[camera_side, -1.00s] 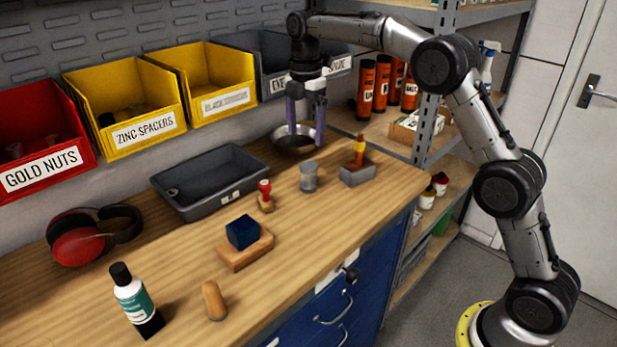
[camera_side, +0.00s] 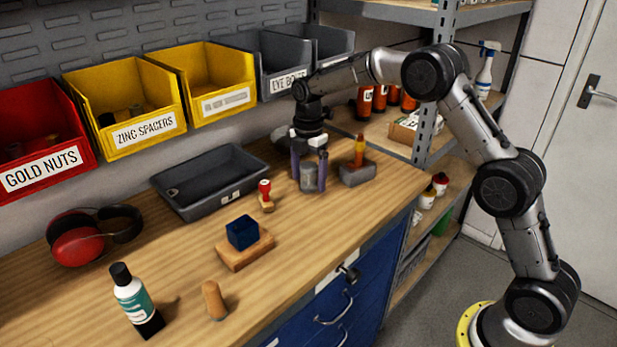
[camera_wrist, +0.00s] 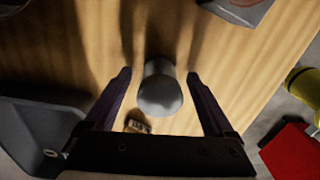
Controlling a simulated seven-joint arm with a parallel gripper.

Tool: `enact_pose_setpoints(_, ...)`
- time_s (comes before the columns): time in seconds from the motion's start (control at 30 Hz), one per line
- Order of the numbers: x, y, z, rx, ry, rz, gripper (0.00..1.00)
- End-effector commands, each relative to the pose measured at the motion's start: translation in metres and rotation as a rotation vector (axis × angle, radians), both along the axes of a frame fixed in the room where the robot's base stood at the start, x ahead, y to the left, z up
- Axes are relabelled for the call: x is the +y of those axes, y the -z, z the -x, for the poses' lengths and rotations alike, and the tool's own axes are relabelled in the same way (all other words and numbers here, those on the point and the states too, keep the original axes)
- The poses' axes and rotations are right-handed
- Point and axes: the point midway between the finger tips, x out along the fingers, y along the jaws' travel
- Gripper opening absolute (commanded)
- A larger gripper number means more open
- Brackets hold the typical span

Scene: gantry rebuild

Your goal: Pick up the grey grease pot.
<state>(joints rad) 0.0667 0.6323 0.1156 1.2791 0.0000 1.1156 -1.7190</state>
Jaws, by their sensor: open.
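The grey grease pot (camera_side: 310,178) stands upright on the wooden bench, between the tray and a grey block. In the wrist view the pot (camera_wrist: 160,92) shows its rounded grey top between my two fingers. My gripper (camera_side: 308,183) is open and lowered over the pot, with one purple finger on each side of it. In the wrist view my gripper (camera_wrist: 161,85) has a gap between each finger and the pot. The far side of the pot is hidden in the side view.
A dark grey tray (camera_side: 215,197) lies left of the pot. A grey block with an orange-yellow item (camera_side: 358,172) is just right. A blue cube on a wooden board (camera_side: 244,240) is nearer the front.

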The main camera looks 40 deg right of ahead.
Motion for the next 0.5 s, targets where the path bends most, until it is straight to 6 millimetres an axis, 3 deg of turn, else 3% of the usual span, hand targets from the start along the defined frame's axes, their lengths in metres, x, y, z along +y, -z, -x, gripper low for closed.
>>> enact_pose_setpoints(0.33,0.0004,0.0085,-0.0002,-0.001,-0.001,0.0,0.89)
enact_pose_setpoints(0.5,0.0004,0.0083,-0.0002,-0.001,-0.001,0.0,0.58)
